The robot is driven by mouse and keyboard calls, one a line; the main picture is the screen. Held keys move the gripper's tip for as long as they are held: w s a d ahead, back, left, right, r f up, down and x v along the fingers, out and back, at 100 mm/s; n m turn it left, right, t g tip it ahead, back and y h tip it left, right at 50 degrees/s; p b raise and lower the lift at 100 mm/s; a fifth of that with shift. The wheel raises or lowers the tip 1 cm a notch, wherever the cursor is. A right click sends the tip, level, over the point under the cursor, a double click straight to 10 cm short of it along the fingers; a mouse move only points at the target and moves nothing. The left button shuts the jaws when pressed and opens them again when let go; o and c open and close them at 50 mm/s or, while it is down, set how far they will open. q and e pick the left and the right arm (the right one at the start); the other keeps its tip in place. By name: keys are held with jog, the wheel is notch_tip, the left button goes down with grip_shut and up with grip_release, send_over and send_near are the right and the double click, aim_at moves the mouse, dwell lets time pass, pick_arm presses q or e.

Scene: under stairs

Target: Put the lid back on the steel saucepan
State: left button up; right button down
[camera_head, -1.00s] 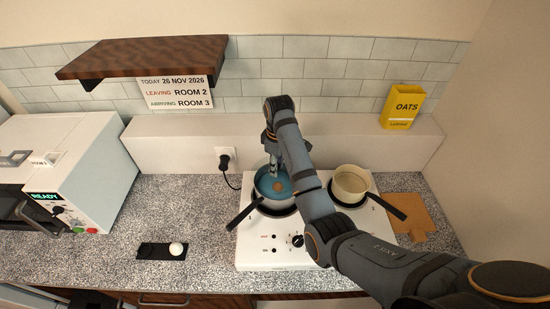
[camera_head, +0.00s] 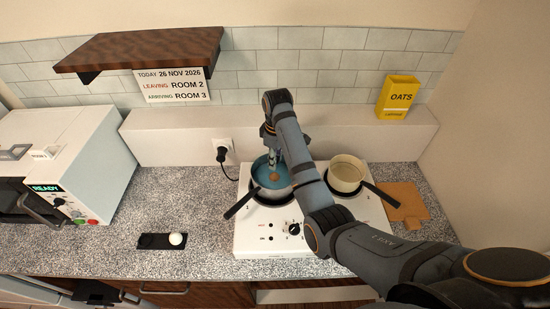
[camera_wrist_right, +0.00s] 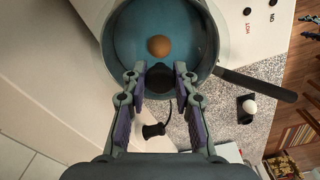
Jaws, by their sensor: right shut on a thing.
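The steel saucepan (camera_head: 279,194) stands on the left ring of the white hob, its dark handle pointing front left. Its inside looks blue, with a brown egg (camera_head: 273,177) in it. My right gripper (camera_head: 272,163) reaches down over the saucepan's back part. In the right wrist view, the gripper (camera_wrist_right: 162,76) is shut on a dark round knob (camera_wrist_right: 181,76), apparently of the lid, over the pan's near edge. The lid's plate is hard to make out and may be clear glass; I cannot tell whether it touches the rim. My left gripper is not in view.
A second, cream-coloured pan (camera_head: 346,174) stands on the right ring, close to my right arm. A wooden board (camera_head: 402,202) lies to its right. A white egg (camera_head: 176,239) lies on a dark holder (camera_head: 152,241). A plug and cord (camera_head: 223,155) are behind the hob. The left counter is mostly clear.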

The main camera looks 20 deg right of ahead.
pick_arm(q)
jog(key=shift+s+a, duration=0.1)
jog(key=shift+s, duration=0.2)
pick_arm(e)
jog(key=shift+w+a, duration=0.1)
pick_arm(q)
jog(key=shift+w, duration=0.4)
pick_arm(e)
jog(key=shift+f, duration=0.15)
jog(key=shift+f, duration=0.7)
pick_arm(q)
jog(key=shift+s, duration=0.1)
pick_arm(e)
jog(key=c, duration=1)
grip_release()
jog(key=o, duration=0.5)
